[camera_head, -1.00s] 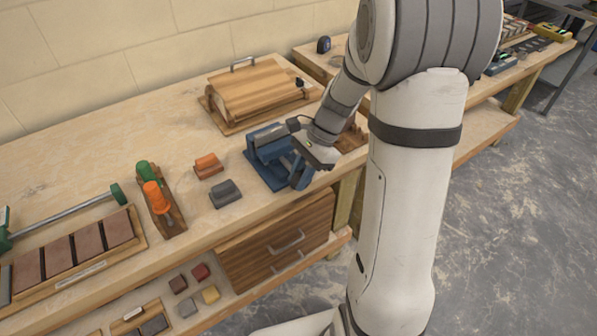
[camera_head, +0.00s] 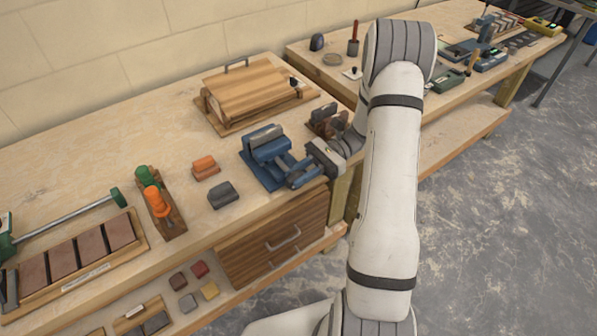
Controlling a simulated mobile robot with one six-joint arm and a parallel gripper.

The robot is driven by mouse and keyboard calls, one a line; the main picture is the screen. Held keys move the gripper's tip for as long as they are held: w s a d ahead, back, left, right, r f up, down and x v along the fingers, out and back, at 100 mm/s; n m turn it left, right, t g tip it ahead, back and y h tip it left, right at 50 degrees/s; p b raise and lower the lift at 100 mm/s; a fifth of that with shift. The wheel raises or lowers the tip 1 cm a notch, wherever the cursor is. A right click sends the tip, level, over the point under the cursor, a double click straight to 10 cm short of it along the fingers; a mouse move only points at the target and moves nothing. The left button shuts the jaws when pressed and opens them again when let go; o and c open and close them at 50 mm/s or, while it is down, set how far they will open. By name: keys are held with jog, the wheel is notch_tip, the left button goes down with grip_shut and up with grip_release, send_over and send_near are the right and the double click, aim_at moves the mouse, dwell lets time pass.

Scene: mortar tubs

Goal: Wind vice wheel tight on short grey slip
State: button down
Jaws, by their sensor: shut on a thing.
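The blue vice (camera_head: 262,145) stands near the front edge of the bench. My gripper (camera_head: 306,173) is at its front right side, low by the handwheel, and is shut on the vice wheel. The wheel is mostly hidden by the gripper and too small to make out clearly. Something darker sits between the vice jaws, but I cannot tell whether it is a grey slip. A grey block (camera_head: 223,196) lies on the bench to the left of the vice.
An orange block (camera_head: 206,168) lies behind the grey one. A wooden roll-top box (camera_head: 250,95) stands behind the vice. A dark-pegged wooden rack (camera_head: 328,121) is just behind my wrist. A drawer unit (camera_head: 275,240) is below.

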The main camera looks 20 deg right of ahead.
aim_at(301, 172)
jog(key=shift+s+d+f+g+y, duration=0.1)
jog(key=shift+f+g+y, duration=0.1)
jog(key=shift+y, duration=0.3)
jog(key=shift+d+f+g+y, duration=0.1)
jog(key=shift+g+y, duration=0.1)
jog(key=shift+y, duration=0.3)
jog(key=c, duration=1.3)
grip_release()
jog(key=shift+r, duration=0.1)
jog(key=shift+o, duration=0.2)
notch_tip(301, 172, up, 10)
